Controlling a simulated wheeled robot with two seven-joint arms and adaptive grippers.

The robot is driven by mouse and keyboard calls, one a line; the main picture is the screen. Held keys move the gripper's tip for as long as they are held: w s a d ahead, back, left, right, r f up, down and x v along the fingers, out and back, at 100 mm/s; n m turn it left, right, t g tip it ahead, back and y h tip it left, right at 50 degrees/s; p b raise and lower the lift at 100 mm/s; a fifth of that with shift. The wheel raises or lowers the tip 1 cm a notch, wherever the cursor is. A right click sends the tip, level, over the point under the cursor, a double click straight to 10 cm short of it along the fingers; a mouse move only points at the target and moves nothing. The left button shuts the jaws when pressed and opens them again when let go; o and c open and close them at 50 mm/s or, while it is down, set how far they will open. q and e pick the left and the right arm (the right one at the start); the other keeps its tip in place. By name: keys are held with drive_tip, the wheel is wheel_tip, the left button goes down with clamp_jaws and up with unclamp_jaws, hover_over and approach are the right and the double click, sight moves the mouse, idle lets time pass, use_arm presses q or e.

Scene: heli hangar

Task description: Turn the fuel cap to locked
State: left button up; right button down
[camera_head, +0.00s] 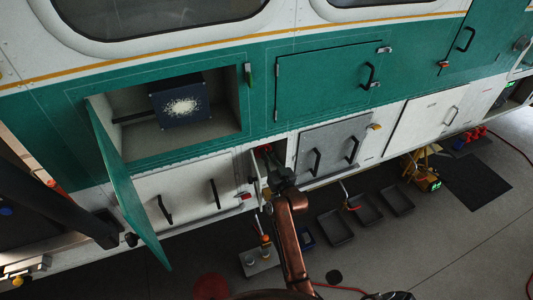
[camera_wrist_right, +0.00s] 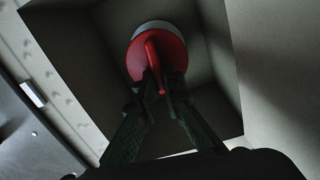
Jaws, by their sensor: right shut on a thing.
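The fuel cap (camera_wrist_right: 146,54) is a round red disc with a raised grip bar across its middle, set in front of a pale ring inside a recessed box, in the right wrist view. My right gripper (camera_wrist_right: 160,88) is shut on the lower part of the bar, one dark finger on each side. In the head view the right gripper (camera_head: 272,176) reaches into a small open bay in the lower white side panel, and a bit of red (camera_head: 264,149) shows above it. The bar looks nearly upright in the wrist view. My left gripper is not in view.
Closed panels with black handles flank the bay. Dark trays (camera_head: 335,229) and a grey block (camera_head: 262,262) stand on the floor.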

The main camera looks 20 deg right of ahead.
drive_tip(key=shift+d+f+m+p, duration=0.25)
drive_tip(key=shift+m+p, duration=1.25)
drive_tip(key=shift+m, duration=1.3)
drive_tip(key=shift+d+f+m+p, duration=0.25)
drive_tip(key=shift+m+p, duration=1.2)
drive_tip(key=shift+m, duration=1.35)
drive_tip(key=shift+d+f+m+p, duration=0.25)
drive_tip(key=shift+m+p, duration=1.25)
drive_tip(key=shift+m, duration=1.3)
drive_tip(key=shift+f, duration=0.1)
drive_tip(key=c, duration=2.3)
unclamp_jaws()
drive_tip(key=shift+c, duration=0.2)
